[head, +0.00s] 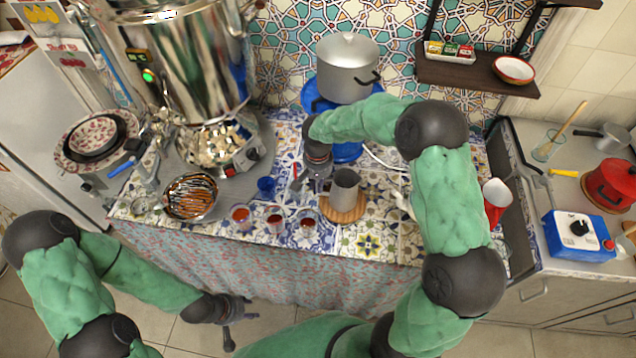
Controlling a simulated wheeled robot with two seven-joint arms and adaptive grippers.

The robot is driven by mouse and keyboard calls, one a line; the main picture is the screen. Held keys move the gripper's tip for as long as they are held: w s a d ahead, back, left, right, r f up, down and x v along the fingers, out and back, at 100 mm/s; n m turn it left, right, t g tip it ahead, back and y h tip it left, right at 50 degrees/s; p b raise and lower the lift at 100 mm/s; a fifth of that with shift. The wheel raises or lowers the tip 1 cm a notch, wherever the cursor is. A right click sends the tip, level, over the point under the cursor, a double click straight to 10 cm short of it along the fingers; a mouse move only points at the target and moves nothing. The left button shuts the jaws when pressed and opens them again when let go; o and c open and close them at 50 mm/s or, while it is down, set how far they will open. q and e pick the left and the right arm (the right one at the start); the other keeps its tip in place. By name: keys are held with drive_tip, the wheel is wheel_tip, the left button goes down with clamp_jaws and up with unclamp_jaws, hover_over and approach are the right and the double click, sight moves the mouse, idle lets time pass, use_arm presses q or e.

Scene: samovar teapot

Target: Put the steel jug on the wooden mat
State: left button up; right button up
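The steel jug (345,186) is upright in the middle of the tiled counter in the head view. Its base appears to be on the round wooden mat (345,213), whose front rim shows below it. My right gripper (312,186) points down just left of the jug, close to its side. Whether its fingers touch the jug or its handle is hard to see. My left gripper (241,326) is low in front of the counter, away from the jug, with its fingers spread and nothing between them.
Several glasses of red tea (275,219) stand left of the mat, near the counter's front edge. A bowl (190,197) and a large samovar (185,70) are further left. A grey pot (346,68) stands behind. A red and white cup (496,195) is at the right.

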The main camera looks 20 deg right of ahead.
drive_tip(key=o, duration=0.4)
drive_tip(key=shift+o, duration=0.2)
drive_tip(key=shift+r, duration=0.2)
wheel_tip(320, 180, up, 12)
drive_tip(key=p, duration=0.3)
drive_tip(key=shift+f, duration=0.1)
